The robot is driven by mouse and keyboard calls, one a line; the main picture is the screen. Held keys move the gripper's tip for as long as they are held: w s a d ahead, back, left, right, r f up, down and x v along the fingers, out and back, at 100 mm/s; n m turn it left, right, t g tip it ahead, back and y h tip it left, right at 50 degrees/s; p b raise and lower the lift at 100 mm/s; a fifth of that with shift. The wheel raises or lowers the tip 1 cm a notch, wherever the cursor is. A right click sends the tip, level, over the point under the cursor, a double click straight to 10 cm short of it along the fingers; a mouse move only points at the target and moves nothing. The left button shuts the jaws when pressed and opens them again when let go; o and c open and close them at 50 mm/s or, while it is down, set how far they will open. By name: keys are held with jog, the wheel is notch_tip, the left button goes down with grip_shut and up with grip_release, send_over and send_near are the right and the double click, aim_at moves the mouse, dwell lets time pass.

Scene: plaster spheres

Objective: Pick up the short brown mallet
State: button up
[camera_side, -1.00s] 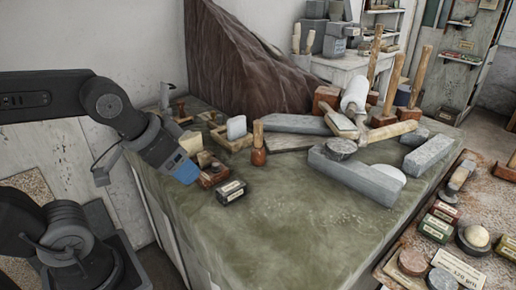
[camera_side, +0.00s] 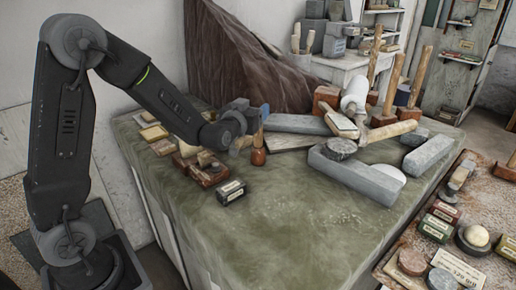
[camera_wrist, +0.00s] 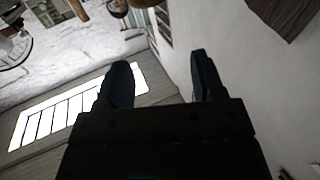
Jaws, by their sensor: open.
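A short brown mallet (camera_side: 258,157) stands on the green-grey tabletop in the side view, its rounded brown head down and its pale wooden handle up. My gripper (camera_side: 264,113) is level with the top of that handle. Its blue fingertip overlaps the handle's upper end in the picture; I cannot tell whether they touch. In the wrist view my gripper (camera_wrist: 162,78) shows two dark blue fingers spread apart with nothing between them. The mallet is not recognisable in the wrist view.
A grey stone block (camera_side: 297,124) lies right of the mallet and a longer one (camera_side: 355,175) farther right. A small black box (camera_side: 231,192) and a brown block (camera_side: 208,171) sit to its left. Taller mallets (camera_side: 395,85) stand at the back right. The front tabletop is clear.

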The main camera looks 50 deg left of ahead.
send_over(258, 143)
jog(key=s, duration=0.2)
notch_tip(258, 143, down, 7)
jog(key=x, duration=0.5)
jog(key=shift+r, duration=0.1)
jog(key=c, duration=1)
